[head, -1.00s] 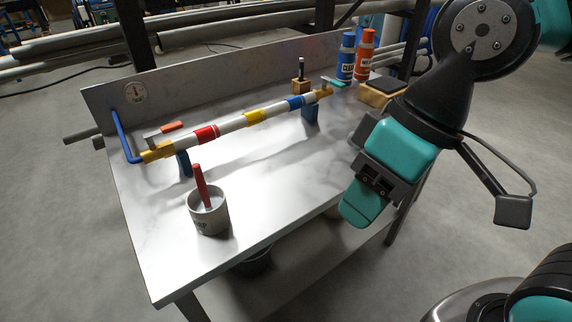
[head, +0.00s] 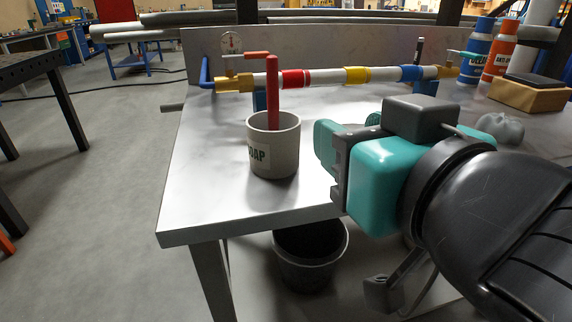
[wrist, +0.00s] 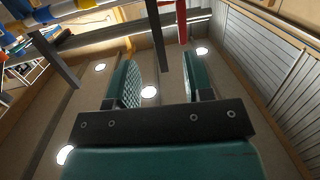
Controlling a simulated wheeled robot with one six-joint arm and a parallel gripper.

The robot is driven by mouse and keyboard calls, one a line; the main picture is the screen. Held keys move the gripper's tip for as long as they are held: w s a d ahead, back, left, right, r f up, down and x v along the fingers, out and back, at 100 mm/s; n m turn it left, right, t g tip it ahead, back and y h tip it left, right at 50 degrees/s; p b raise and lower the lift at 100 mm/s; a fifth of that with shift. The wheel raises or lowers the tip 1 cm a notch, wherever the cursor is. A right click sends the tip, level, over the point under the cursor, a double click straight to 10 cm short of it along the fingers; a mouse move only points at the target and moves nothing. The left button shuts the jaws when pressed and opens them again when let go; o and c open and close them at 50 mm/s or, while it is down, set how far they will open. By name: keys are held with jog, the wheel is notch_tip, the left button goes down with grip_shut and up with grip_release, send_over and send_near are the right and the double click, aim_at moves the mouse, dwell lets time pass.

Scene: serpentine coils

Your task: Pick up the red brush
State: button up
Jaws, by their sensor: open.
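The red brush (head: 273,95) stands upright in the pale cup marked with black letters (head: 287,150); only its red handle shows, its lower end hidden inside. The cup stands near the front left of the grey bench. My gripper (head: 345,136) is to the right of the cup, apart from it, pointing left. Its two teal fingers are spread in the wrist view (wrist: 160,82), with nothing between them. A narrow red strip shows beyond them at the top of the wrist view; I cannot tell whether it is the brush.
A striped pipe (head: 330,76) with a gauge (head: 231,42) runs behind the cup. A dark bucket (head: 310,255) is below the bench (head: 215,195).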

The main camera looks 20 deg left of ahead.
jog(key=s+a+n+y, duration=0.1)
jog(key=s+a+y, duration=0.1)
jog(key=p, duration=0.9)
send_near(275, 89)
jog(key=x, duration=0.6)
jog(key=shift+a+r, duration=0.25)
jog(key=shift+a, duration=0.05)
jog(key=shift+w+a+f, duration=0.2)
jog(key=shift+w+a, duration=0.2)
jog(key=shift+w, duration=0.15)
jog(key=p+x, duration=0.2)
jog(key=p, duration=0.1)
jog(key=p+x, duration=0.1)
jog(key=p, duration=0.1)
jog(key=shift+w+r, duration=0.3)
jog(key=shift+w+a+f+p, duration=0.25)
jog(key=shift+w+a+p, duration=0.3)
jog(key=shift+p, duration=0.1)
jog(key=shift+f, duration=0.1)
grip_shut()
